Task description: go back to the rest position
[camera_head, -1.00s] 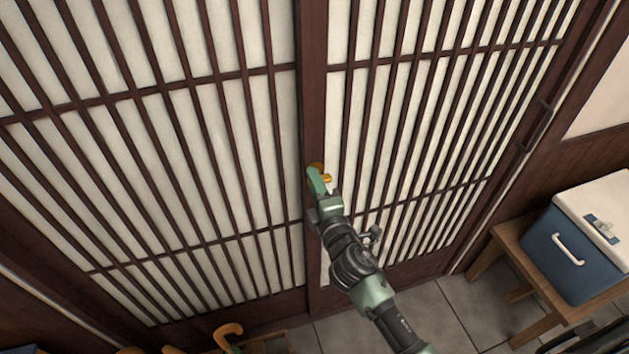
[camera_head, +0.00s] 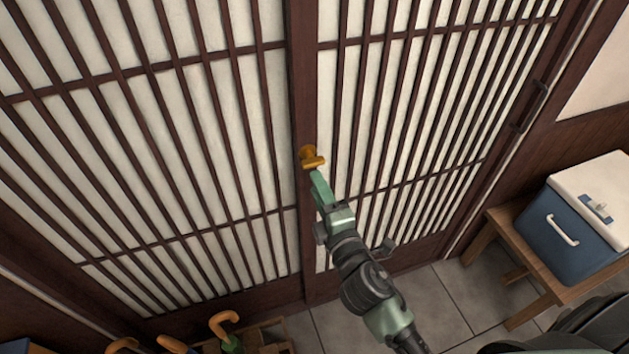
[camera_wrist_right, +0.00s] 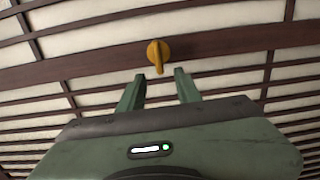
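My right gripper (camera_head: 319,184) is in front of the sliding lattice doors, just below a brass latch knob (camera_head: 311,157) on the dark middle post. In the right wrist view the green fingers of the right gripper (camera_wrist_right: 159,84) stand apart with nothing between them. The brass knob (camera_wrist_right: 158,54) shows beyond the fingertips, apart from them, its lever pointing toward the gap. My left gripper is not in view.
A blue cooler box (camera_head: 568,240) with a white lid sits on a wooden stool (camera_head: 497,222) at the right. Umbrellas with orange handles (camera_head: 222,322) stand in a rack at the bottom left. Grey floor tiles (camera_head: 440,300) are bare below the doors.

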